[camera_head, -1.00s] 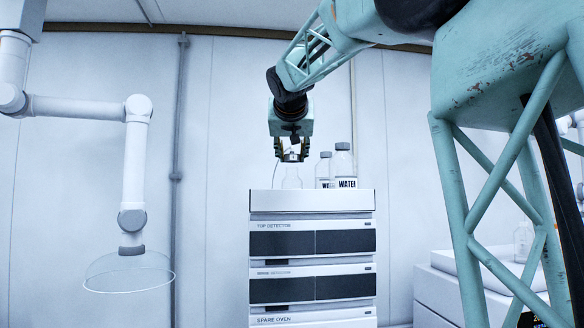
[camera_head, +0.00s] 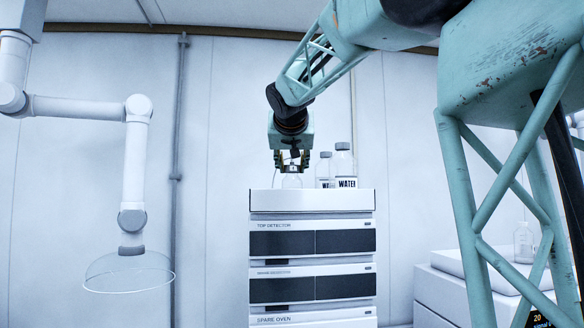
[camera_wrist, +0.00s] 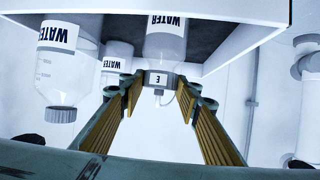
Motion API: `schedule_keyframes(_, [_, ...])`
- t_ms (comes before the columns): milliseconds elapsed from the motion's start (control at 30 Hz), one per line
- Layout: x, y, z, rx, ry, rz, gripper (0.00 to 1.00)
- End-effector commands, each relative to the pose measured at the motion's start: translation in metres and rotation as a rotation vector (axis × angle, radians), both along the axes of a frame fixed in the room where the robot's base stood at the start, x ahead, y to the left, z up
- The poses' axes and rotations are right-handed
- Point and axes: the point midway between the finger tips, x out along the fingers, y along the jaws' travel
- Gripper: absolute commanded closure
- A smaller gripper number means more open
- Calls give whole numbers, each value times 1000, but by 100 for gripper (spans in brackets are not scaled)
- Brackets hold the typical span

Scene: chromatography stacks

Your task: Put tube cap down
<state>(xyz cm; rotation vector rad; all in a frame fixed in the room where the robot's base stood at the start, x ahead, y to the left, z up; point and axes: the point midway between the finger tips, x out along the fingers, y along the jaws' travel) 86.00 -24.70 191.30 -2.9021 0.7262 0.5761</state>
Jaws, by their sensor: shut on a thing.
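My gripper (camera_head: 291,166) is above the left end of the instrument stack, at the neck of a clear bottle (camera_head: 291,182). In the wrist view, which shows the scene upside down, my gripper (camera_wrist: 159,88) is shut on the grey tube cap (camera_wrist: 157,78), marked "E". A thin pale tube shows beside the cap. The cap is in line with the mouth of a bottle (camera_wrist: 166,45) with a WATER label and appears to meet its neck. I cannot tell whether it is seated.
Two capped WATER bottles (camera_head: 345,165) (camera_head: 325,170) stand right of the gripper on the stack's top tray (camera_head: 312,201). A white extraction arm with a clear hood (camera_head: 130,270) hangs at the left. Another clear bottle (camera_head: 523,242) stands on the right bench.

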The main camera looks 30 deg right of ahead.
Motion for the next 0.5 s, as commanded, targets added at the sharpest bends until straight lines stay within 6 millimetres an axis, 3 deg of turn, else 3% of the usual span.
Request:
schedule_keyframes(100, [0, 0, 0, 0, 0, 0, 80])
schedule_keyframes(133, [0, 0, 0, 0, 0, 0, 67])
schedule_keyframes(267, [0, 0, 0, 0, 0, 0, 56])
schedule_keyframes(500, [0, 0, 0, 0, 0, 0, 56])
